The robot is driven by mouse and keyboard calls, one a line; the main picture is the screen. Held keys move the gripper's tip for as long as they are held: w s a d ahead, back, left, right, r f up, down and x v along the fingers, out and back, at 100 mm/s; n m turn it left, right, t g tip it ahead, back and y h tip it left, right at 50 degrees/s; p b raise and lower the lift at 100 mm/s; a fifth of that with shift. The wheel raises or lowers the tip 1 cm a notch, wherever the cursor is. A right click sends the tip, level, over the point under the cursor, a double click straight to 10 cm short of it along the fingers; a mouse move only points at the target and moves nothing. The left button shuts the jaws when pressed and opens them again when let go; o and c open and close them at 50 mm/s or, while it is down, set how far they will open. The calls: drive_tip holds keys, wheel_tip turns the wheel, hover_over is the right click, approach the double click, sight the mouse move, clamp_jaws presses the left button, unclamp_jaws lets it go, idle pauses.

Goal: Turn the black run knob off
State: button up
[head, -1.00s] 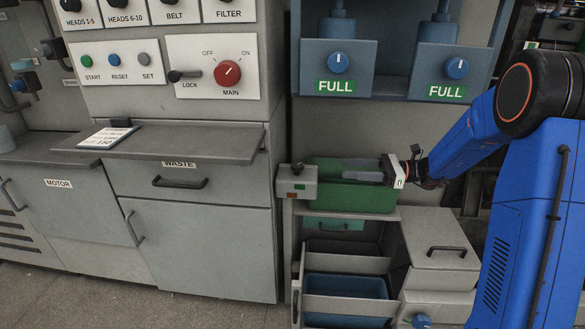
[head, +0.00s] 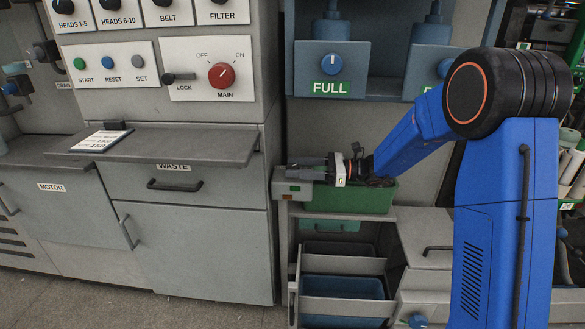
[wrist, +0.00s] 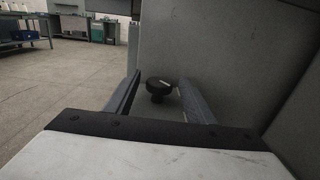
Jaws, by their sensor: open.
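A round black knob (wrist: 157,92) with a pale pointer mark stands on a grey surface in the wrist view. It shows between the two fingers of my gripper (wrist: 159,82), near their tips, with a gap on each side. My gripper is open and holds nothing. In the head view my gripper (head: 296,168) reaches left over a small grey box (head: 292,190) at the end of the green bin. The fingers hide the top of that box, so the knob cannot be made out there. No run label is readable.
The green bin (head: 352,199) lies under my wrist. A grey shelf edge (head: 240,150) and cabinet (head: 200,245) stand to the left. A blue dispenser (head: 330,68) is above. The panel with a red main knob (head: 221,76) is at upper left. Open floor lies in front.

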drive_tip(key=shift+a, duration=0.75)
drive_tip(key=shift+c, duration=0.3)
drive_tip(key=c, duration=0.9)
drive_tip(key=shift+c, duration=0.2)
drive_tip(key=shift+w+n+g, duration=0.1)
drive_tip(key=shift+n+g, duration=0.3)
drive_tip(key=shift+g, duration=0.2)
drive_tip(key=n+g, duration=0.2)
drive_tip(key=g, duration=0.1)
drive_tip(key=n+g+h, duration=0.1)
drive_tip(key=g, duration=0.1)
drive_tip(key=shift+f+n+g, duration=0.1)
drive_tip(key=shift+n+g, duration=0.3)
drive_tip(key=shift+n+g+h, duration=1.8)
drive_tip(key=shift+n+g, duration=0.3)
drive_tip(key=shift+g, duration=0.7)
drive_tip(key=o, duration=1)
